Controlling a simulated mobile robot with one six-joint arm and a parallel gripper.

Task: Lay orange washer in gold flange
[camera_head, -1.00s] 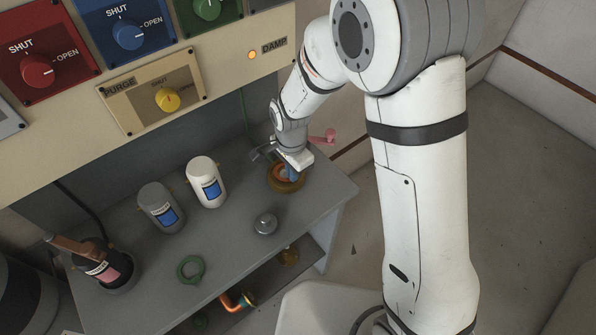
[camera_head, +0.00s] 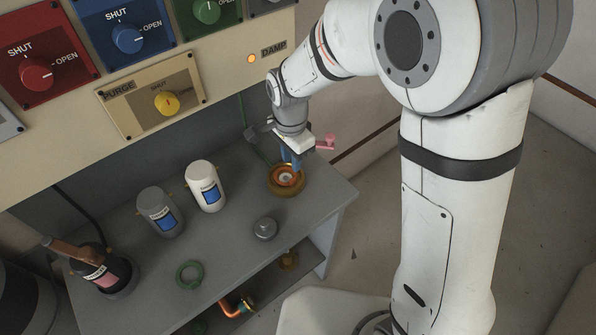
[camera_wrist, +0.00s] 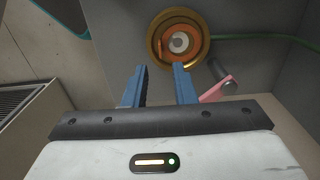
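The gold flange (camera_head: 287,190) stands on the grey bench near its right end; it also shows in the wrist view (camera_wrist: 154,40). The orange washer (camera_head: 287,172) lies inside the flange's rim, around a pale centre, and shows as an orange ring in the wrist view (camera_wrist: 168,49). In the wrist view it looks slightly off-centre. My gripper (camera_wrist: 160,70) has two blue fingers standing apart with nothing between them. In the head view my gripper (camera_head: 291,163) is just above the flange, apart from the washer as far as I can tell.
A white bottle (camera_head: 206,187) and a grey bottle (camera_head: 161,212) stand left of the flange. A grey metal part (camera_head: 265,228) and a green ring (camera_head: 190,274) lie nearer the front. A pink handle (camera_wrist: 218,89) is close to the right finger. The valve panel is behind.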

